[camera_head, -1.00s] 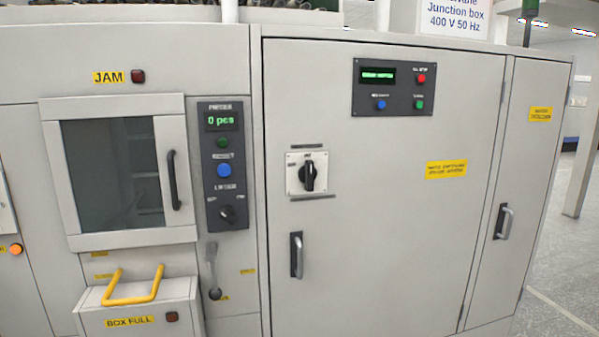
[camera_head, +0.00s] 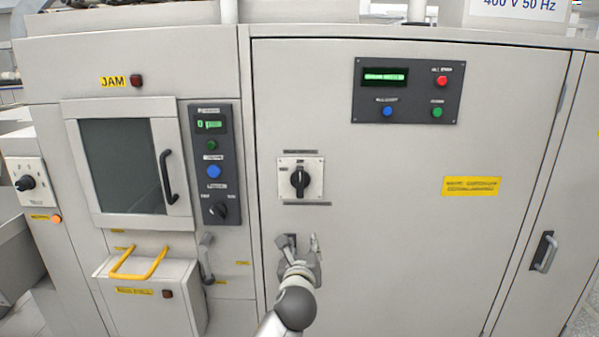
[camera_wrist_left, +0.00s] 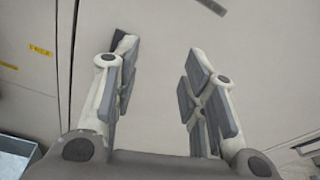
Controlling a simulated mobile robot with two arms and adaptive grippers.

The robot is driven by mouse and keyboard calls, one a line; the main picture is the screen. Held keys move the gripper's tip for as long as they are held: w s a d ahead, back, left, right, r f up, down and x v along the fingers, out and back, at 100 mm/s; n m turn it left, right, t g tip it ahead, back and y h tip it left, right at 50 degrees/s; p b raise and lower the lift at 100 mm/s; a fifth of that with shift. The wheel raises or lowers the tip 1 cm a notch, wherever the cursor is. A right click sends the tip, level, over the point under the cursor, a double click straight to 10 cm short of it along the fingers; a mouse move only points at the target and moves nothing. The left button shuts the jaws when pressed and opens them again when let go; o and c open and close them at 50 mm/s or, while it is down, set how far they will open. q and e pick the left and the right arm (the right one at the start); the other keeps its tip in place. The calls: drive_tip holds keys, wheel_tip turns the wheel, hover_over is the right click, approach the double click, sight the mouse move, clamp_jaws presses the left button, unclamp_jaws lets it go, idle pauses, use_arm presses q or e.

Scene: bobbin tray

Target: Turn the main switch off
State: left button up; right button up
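The main switch (camera_head: 300,181) is a black rotary knob on a pale square plate, set on the grey cabinet door in the head view. Its knob stands about upright. The plate's small lettering is too blurred to read. The switch knob is not visible there. My right gripper is not in view.
A dark display panel (camera_head: 409,111) with buttons is at the upper right. Left are a control panel (camera_head: 221,160), a windowed door (camera_head: 175,205) and a yellow handle (camera_head: 118,264).

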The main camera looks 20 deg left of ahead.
sight(300, 180)
use_arm(q)
wheel_tip(300, 180, up, 14)
drive_tip(key=s+f+m+t+y+p, duration=0.1)
drive_tip(key=s+m+t, duration=0.1)
drive_tip(key=m, duration=0.1)
drive_tip(key=x, duration=0.3)
drive_tip(key=p+x, duration=0.1)
drive_tip(key=x, duration=0.2)
drive_tip(key=p+x, duration=0.1)
drive_tip(key=x, duration=0.2)
drive_tip(key=shift+w+a+r, duration=0.15)
drive_tip(key=shift+a+r, duration=0.15)
drive_tip(key=shift+x, duration=0.8)
drive_tip(key=shift+f, duration=0.1)
clamp_jaws()
